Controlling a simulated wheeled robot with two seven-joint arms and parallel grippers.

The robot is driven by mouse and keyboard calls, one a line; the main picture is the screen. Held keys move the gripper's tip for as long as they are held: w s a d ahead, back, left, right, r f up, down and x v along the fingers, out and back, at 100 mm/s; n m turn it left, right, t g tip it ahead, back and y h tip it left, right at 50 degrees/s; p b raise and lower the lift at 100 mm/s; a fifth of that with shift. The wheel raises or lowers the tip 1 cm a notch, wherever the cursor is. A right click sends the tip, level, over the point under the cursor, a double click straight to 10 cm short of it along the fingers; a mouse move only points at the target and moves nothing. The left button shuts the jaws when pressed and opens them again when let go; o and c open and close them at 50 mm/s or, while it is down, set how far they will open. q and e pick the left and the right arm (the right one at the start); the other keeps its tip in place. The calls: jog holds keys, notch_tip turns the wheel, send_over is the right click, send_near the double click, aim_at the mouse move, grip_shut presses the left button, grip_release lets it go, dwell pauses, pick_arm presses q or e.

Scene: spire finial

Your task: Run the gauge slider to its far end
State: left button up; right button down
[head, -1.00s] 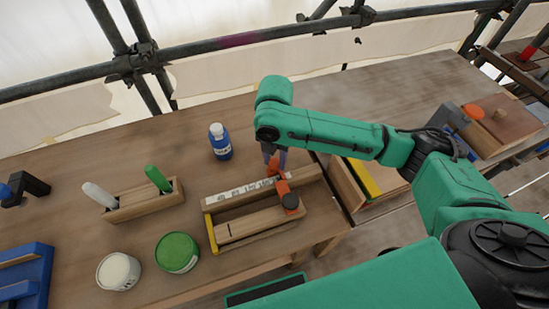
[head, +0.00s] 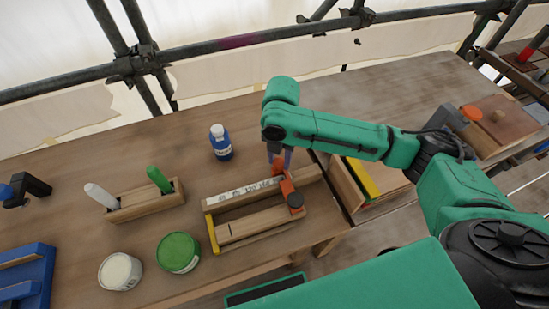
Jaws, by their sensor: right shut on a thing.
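The gauge (head: 255,227) is a wooden frame with a pale printed scale strip (head: 240,191) along its back rail and a yellow piece at its left end. Its slider (head: 289,188) is orange with a dark round knob and sits across the rails near the right part of the scale. My right gripper (head: 280,160) reaches down from above and is shut on the slider's back end. The fingertips are partly hidden by the slider and the arm. My left gripper is not in view.
A blue bottle (head: 220,143) stands behind the gauge. A wooden holder (head: 146,202) with white and green handles, a green tin (head: 178,252) and a white tin (head: 119,271) stand to the left. A wooden box with a yellow strip (head: 363,179) lies right of the gauge.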

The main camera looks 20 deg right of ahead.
jog(key=d+p, duration=0.2)
jog(key=d, duration=0.6)
jog(key=shift+w, duration=0.35)
jog(key=shift+r, duration=0.1)
jog(key=c, duration=0.5)
grip_release()
jog(key=shift+o, duration=0.2)
jog(key=shift+s+d, duration=0.1)
jog(key=shift+d, duration=0.1)
jog(key=shift+a, duration=0.1)
notch_tip(320, 180, up, 14)
jog(key=shift+r+b, duration=0.25)
jog(key=shift+b, duration=0.1)
